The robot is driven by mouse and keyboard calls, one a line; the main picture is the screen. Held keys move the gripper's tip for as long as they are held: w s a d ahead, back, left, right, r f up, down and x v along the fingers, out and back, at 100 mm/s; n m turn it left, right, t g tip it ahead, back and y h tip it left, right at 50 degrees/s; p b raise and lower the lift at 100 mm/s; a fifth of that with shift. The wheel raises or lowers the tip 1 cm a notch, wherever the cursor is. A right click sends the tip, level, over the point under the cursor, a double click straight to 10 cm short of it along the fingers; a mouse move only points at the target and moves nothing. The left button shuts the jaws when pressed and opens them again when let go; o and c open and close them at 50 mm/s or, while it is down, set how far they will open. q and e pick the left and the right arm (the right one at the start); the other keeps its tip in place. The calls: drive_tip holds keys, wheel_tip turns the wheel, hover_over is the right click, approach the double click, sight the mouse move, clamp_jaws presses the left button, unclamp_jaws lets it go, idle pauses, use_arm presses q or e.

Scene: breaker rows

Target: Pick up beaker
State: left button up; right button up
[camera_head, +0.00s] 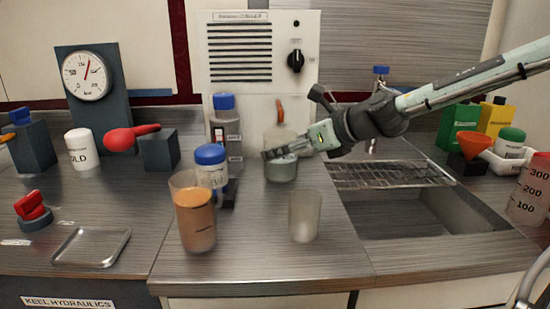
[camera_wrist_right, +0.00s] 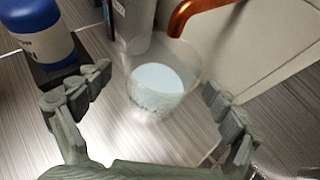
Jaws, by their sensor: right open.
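A clear beaker (camera_head: 281,170) with pale blue-grey liquid stands on the counter below the vented panel, partly hidden by my right gripper (camera_head: 292,148). In the right wrist view the beaker (camera_wrist_right: 158,88) stands between the spread fingers of my right gripper (camera_wrist_right: 158,84), with space visible on both sides. The gripper is open and holds nothing. My left gripper is not in view.
A blue-capped white jar (camera_head: 211,172) and a grey blue-capped bottle (camera_head: 225,128) stand left of the beaker. A copper spout (camera_wrist_right: 210,18) hangs close by it. A sink with a rack (camera_head: 385,175) lies to the right. The counter front between the vessels is clear.

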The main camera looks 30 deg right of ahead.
drive_tip(key=shift+s+f+x, duration=0.1)
drive_tip(key=shift+f+x, duration=0.1)
drive_tip(key=shift+x, duration=0.95)
drive_tip(key=shift+s+f+x, duration=0.15)
drive_tip(key=shift+f+x, duration=0.05)
drive_tip(key=shift+x, duration=1)
drive_tip(key=shift+w+a+f, duration=0.15)
drive_tip(key=shift+w+f, duration=0.1)
drive_tip(key=shift+w, duration=0.35)
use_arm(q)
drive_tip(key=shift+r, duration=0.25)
use_arm(e)
drive_tip(key=shift+r, duration=0.1)
drive_tip(key=c, duration=1.5)
drive_tip(key=shift+r, duration=0.15)
drive_tip(key=shift+c, duration=0.3)
